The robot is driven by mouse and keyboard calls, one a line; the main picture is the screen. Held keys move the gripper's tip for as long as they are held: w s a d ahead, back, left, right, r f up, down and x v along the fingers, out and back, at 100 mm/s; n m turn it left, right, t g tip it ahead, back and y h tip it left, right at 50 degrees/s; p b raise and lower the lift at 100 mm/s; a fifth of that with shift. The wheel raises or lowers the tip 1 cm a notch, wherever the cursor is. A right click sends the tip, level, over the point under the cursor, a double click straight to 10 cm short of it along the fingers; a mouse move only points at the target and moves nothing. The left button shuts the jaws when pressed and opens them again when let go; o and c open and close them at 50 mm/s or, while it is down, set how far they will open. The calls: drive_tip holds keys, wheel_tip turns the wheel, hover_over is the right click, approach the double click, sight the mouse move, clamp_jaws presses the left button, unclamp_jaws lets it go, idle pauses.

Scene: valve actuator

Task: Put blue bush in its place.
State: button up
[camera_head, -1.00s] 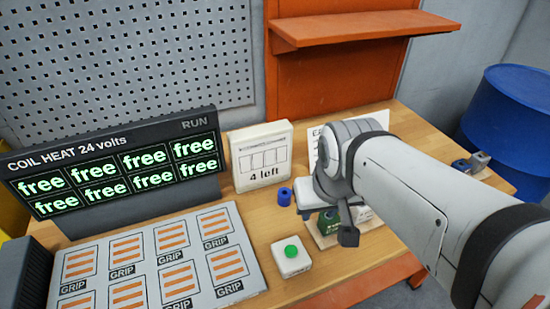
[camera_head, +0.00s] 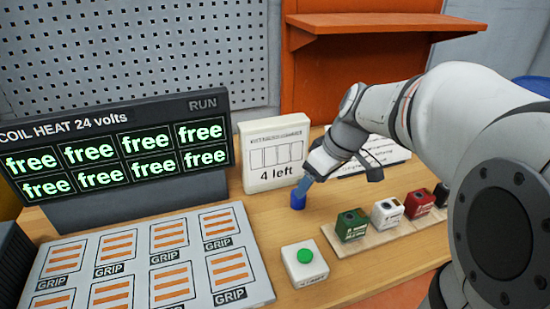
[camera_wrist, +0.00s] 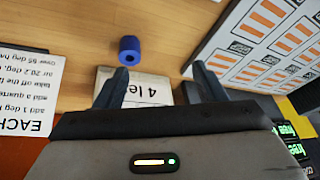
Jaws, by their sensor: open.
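The blue bush (camera_head: 298,200) is a small short cylinder standing on the wooden table in front of the "4 left" card. In the wrist view the bush (camera_wrist: 129,50) shows a dark hole in its end and lies beyond the fingertips, nearer the left finger. My gripper (camera_head: 338,181) is open and empty. In the head view one finger overlaps the bush's top edge; I cannot tell whether they touch. The gripper also shows in the wrist view (camera_wrist: 160,72) with its fingers apart. Green (camera_head: 351,225), white (camera_head: 387,212) and red (camera_head: 419,203) blocks with top holes stand in a row on a wooden strip.
A black block (camera_head: 441,194) is partly hidden at the row's right end. A green button box (camera_head: 305,264) stands in front. A grey panel of striped GRIP pads (camera_head: 150,265) lies left. The "4 left" card (camera_head: 275,153) and display (camera_head: 115,160) stand behind. Table around the bush is clear.

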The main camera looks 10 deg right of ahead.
drive_tip(key=w+d+f+n+b, duration=0.1)
drive_tip(key=w+f, duration=0.1)
drive_tip(key=w+f+n+y+b, duration=0.1)
drive_tip(key=w+f+b, duration=0.1)
drive_tip(key=w+f, duration=0.1)
drive_tip(key=w+d+f+n+b, duration=0.1)
drive_tip(key=w+f+n, duration=0.1)
drive_tip(key=w, duration=0.1)
drive_tip(key=shift+w+d+f+t+y+b, duration=0.15)
drive_tip(key=shift+d+f+t+y+b, duration=0.15)
drive_tip(key=shift+y+b, duration=0.1)
drive_tip(key=x, duration=0.7)
drive_tip(key=shift+s+a+r, duration=0.15)
drive_tip(key=shift+s+a, duration=0.1)
drive_tip(key=shift+a, duration=0.1)
drive_tip(key=shift+r, duration=0.1)
drive_tip(key=c, duration=1.2)
